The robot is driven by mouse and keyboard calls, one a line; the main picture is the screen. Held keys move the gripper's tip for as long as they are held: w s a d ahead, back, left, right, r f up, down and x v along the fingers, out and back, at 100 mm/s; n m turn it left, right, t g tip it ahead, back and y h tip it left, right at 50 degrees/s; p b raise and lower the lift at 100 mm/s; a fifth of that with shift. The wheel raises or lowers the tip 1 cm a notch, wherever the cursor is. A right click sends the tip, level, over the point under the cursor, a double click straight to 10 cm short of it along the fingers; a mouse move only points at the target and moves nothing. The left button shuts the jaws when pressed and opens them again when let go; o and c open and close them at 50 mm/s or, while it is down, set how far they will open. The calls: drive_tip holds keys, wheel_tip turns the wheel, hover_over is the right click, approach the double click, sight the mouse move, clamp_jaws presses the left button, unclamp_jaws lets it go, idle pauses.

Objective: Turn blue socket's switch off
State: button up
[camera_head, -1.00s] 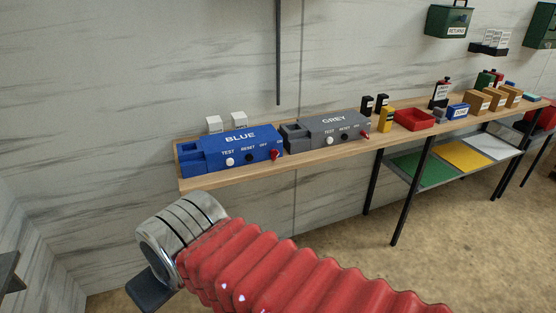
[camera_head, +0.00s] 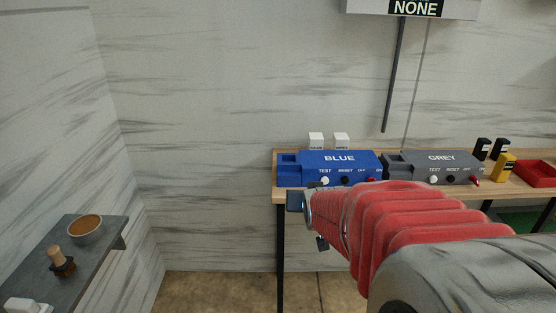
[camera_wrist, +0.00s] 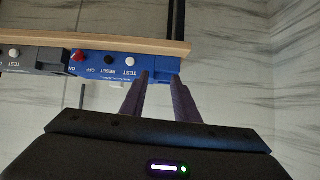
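The blue socket (camera_head: 328,160) is a blue box lettered BLUE on the wooden shelf by the wall. My gripper (camera_wrist: 161,78) is open and empty. Its fingers overlap the socket's end beyond TEST, away from the switch; contact cannot be told.
The grey socket (camera_head: 435,161) stands right beside the blue one, with its own red switch. Two white blocks (camera_head: 329,141) stand behind the blue socket. A grey side shelf (camera_head: 107,253) with a bowl (camera_head: 86,230) is at left. Open floor lies between the shelves.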

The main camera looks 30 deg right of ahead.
drive_tip(key=s+d+f+m+t+h, duration=0.15)
drive_tip(key=d+f, duration=0.25)
drive_tip(key=d, duration=0.7)
drive_tip(key=s+d+f+m+t+h, duration=0.1)
drive_tip(key=d+f+m+t, duration=0.2)
drive_tip(key=d, duration=0.7)
drive_tip(key=s+d+f+m+t+h, duration=0.1)
drive_tip(key=s+d+f+m, duration=0.1)
drive_tip(key=s+d+f, duration=0.2)
drive_tip(key=shift+s+d+f, duration=0.15)
drive_tip(key=shift+s+d, duration=0.15)
drive_tip(key=shift+s, duration=0.65)
drive_tip(key=x, duration=1.3)
drive_tip(key=shift+w+d, duration=0.25)
drive_tip(key=shift+w, duration=0.1)
drive_tip(key=shift+c, duration=0.5)
